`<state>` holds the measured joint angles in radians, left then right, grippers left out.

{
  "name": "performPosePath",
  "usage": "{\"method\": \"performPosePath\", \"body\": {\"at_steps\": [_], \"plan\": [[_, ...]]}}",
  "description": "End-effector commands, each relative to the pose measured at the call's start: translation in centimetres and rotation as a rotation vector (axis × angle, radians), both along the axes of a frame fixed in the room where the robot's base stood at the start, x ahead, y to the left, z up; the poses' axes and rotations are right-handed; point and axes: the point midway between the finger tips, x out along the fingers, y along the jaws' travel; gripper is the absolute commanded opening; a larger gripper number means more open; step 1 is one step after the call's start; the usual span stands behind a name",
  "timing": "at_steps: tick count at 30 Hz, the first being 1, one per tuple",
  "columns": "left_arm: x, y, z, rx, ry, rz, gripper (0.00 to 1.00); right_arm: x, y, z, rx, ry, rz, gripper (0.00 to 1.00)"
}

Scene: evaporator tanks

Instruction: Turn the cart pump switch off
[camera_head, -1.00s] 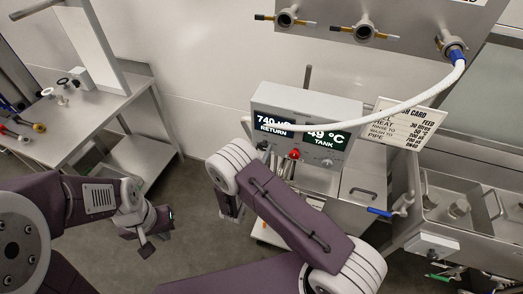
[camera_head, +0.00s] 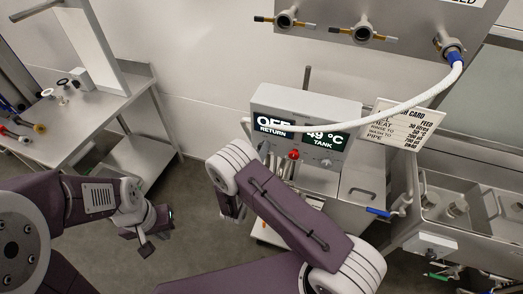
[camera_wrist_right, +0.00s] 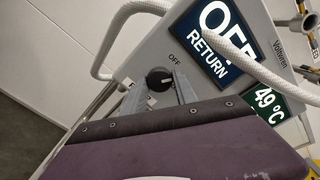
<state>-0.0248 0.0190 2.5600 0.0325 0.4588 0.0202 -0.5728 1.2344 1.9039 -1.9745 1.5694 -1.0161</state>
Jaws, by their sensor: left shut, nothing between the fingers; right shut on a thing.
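The cart's grey control box (camera_head: 345,100) has a RETURN display (camera_head: 273,123) reading OFF and a TANK display (camera_head: 327,140) reading 49 °C. In the right wrist view the pump switch (camera_wrist_right: 158,76) is a round black knob below the printed word OFF. My right gripper (camera_wrist_right: 160,90) is shut on the knob, one finger on either side. In the head view my right forearm hides most of that gripper. My left gripper (camera_head: 146,243) is shut and empty, low over the floor at the left, away from the cart.
A white hose (camera_head: 400,106) runs across the box front up to a wall panel valve. A red knob (camera_head: 294,154) sits under the displays. A sign card (camera_head: 409,127) stands right of the box. A steel table (camera_head: 90,115) stands at the left.

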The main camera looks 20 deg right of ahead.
Motion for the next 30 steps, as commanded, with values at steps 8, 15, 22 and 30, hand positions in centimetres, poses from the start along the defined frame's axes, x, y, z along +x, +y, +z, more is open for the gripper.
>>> {"method": "performPosePath", "body": {"at_steps": [8,15,22,30], "plan": [[0.00,0.00,0.48,0.000,0.000,0.000,0.00,0.02,0.02,0.15,-0.203,0.137,0.001,0.00],[0.00,0.00,0.74,0.000,0.000,0.000,0.00,0.01,0.01,0.14,-0.345,0.232,0.001,0.00],[0.00,0.00,0.88,0.000,0.000,0.000,0.00,0.01,0.01,0.14,-0.430,0.290,0.001,0.00],[0.00,0.00,0.95,0.000,0.000,0.000,0.00,0.01,0.02,0.12,-0.472,0.318,0.001,0.00]]}}
